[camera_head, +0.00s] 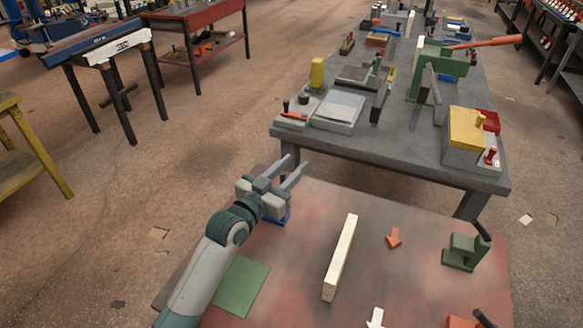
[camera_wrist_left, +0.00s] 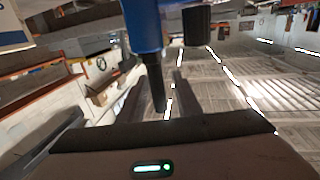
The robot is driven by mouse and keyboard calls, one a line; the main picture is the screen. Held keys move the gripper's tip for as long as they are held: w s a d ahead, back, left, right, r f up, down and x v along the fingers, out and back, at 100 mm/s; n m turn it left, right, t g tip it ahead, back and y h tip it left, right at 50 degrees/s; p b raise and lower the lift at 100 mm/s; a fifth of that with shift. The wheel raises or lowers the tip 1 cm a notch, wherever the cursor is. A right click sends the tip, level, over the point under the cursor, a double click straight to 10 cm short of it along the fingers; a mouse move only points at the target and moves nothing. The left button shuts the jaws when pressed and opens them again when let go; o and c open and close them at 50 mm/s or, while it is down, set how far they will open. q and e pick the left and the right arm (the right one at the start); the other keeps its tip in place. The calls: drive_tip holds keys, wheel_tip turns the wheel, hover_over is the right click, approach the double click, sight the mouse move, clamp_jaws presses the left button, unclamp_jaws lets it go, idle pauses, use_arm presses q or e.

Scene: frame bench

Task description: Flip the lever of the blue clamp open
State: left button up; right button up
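The blue clamp (camera_head: 287,219) is at the far left part of the reddish table, mostly hidden under my left gripper in the head view. In the left wrist view its blue body (camera_wrist_left: 142,25) fills the top middle, with a dark rod-like part (camera_wrist_left: 153,82) and a black block (camera_wrist_left: 196,25) beside it. My left gripper (camera_head: 296,171) is over the clamp, its two fingers apart and pointing up and right. Whether the fingers touch the lever cannot be told. My right gripper is not in view.
On the reddish table (camera_head: 300,290) are a green clamp (camera_head: 462,250), an orange clamp (camera_head: 462,322) at the bottom edge, a wooden bar (camera_head: 340,258), a green mat (camera_head: 240,287), an orange arrow (camera_head: 394,238) and a white arrow (camera_head: 376,318). A cluttered grey bench (camera_head: 380,155) stands behind.

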use_arm(q)
drive_tip(key=shift+c, duration=0.3)
clamp_jaws()
